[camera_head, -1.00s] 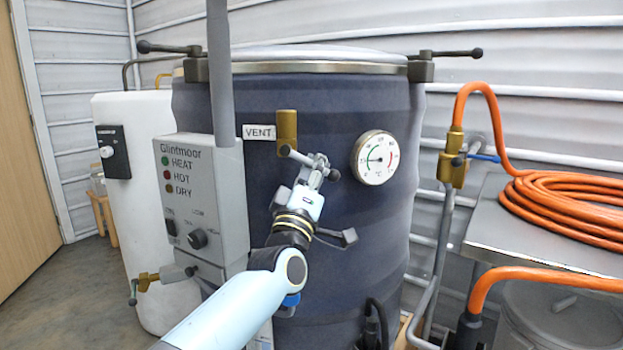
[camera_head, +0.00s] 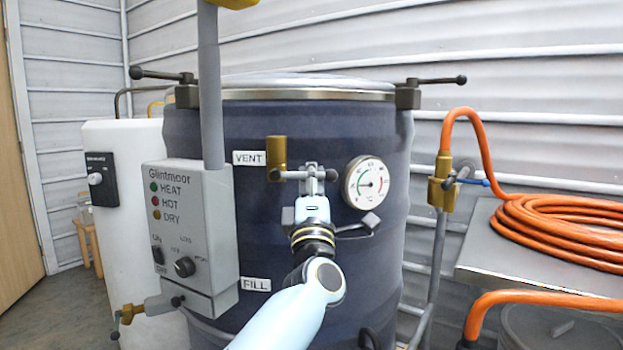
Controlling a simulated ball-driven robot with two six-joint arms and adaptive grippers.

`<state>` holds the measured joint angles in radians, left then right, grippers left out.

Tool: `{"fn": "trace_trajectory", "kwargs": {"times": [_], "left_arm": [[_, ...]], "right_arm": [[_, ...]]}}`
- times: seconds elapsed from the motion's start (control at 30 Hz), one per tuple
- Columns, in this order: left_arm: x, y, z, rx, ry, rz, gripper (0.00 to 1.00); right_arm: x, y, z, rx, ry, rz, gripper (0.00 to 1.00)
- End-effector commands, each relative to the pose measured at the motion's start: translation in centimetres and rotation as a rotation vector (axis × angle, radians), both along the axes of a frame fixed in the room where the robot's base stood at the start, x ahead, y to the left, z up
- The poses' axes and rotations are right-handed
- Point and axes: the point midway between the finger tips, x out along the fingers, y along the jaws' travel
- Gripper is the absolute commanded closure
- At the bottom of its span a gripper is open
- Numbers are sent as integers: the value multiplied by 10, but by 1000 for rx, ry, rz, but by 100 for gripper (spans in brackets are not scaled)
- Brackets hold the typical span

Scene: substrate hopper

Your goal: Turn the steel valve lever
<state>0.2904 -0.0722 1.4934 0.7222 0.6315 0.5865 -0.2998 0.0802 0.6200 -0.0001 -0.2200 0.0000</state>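The steel valve lever (camera_head: 288,175) sits at the foot of the brass vent valve (camera_head: 277,152) on the dark blue drum, beside the VENT label. It lies about level, with a dark ball end on the left and another near the gripper. My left gripper (camera_head: 312,172) comes up from below, and its fingers close around the right part of the lever, hiding some of it. The exact finger contact is small in view. My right gripper is out of view.
A round gauge (camera_head: 366,183) is close right of my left gripper. The grey control box (camera_head: 190,235) stands left of it, with a grey post above. Orange hose (camera_head: 560,230) lies coiled on a metal table (camera_head: 500,255). A white tank (camera_head: 125,230) stands at left.

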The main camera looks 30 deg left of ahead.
Motion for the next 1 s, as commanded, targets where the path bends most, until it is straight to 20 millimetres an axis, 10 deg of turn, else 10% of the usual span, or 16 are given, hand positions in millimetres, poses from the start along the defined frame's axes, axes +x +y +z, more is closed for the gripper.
{"fn": "trace_trajectory", "kwargs": {"times": [0.3,0.6,1.0], "left_arm": [[-1,0,-6,-8,7,-2,100],[0,0,-3,-3,3,-1,64],[-13,-8,-13,-3,4,-1,64]], "right_arm": [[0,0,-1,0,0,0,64],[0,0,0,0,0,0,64],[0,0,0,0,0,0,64]]}}
